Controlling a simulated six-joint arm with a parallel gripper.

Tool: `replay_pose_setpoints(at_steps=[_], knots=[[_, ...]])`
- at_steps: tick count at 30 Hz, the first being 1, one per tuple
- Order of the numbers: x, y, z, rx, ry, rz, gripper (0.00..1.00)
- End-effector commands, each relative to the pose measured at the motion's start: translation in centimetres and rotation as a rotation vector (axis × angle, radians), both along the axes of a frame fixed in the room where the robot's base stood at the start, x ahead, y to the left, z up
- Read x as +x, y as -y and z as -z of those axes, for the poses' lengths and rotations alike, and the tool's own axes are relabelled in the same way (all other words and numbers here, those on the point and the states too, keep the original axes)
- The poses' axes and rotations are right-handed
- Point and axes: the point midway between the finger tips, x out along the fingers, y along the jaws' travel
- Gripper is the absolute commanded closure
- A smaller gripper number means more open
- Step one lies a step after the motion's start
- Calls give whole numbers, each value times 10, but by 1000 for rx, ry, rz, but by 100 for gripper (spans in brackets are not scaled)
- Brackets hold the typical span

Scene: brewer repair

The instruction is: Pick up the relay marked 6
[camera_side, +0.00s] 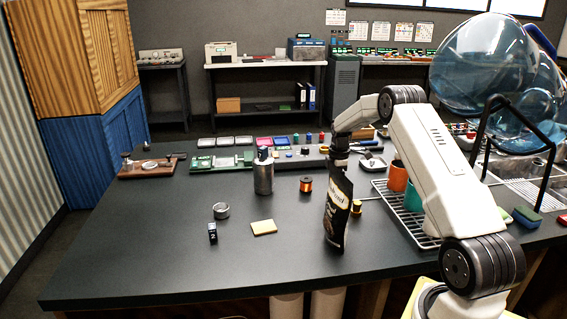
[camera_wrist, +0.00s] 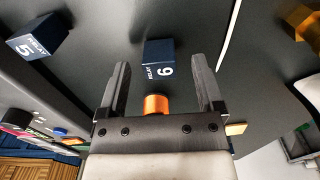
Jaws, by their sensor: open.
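The relay marked 6 (camera_wrist: 158,52) is a dark blue block with white lettering in the wrist view. It lies ahead of my gripper (camera_wrist: 160,66), in line with the gap between the two fingers. The fingers are apart with nothing held. A similar relay marked 5 (camera_wrist: 38,40) is at the upper left. In the side view my gripper (camera_side: 341,160) points down behind the top of a black pouch, which hides its lower part. Dark blue blocks stand on the table (camera_side: 212,232) and at the silver canister's top (camera_side: 263,153); I cannot read their numbers.
The black pouch (camera_side: 338,212) stands close to my gripper. An orange spool (camera_side: 306,184), the silver canister (camera_side: 263,178), a metal ring (camera_side: 221,210) and a yellow pad (camera_side: 264,228) are on the dark table. A wire rack (camera_side: 408,218) is at right. The front left table is clear.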

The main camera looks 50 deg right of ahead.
Motion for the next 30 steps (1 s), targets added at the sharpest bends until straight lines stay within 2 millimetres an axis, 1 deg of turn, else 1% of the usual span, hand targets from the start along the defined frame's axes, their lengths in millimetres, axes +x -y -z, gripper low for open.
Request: replay_pose_setpoints(at_steps=[3,16,17,18,20,21,23,24,25,30], knots=[[0,0,3,0,0,0,15],[0,0,3,0,0,0,15],[0,0,3,0,0,0,21],[0,0,3,0,0,0,34],[0,0,3,0,0,0,53],[0,0,3,0,0,0,66],[0,0,3,0,0,0,85],[0,0,3,0,0,0,97],[0,0,3,0,0,0,100],[0,0,3,0,0,0,100]])
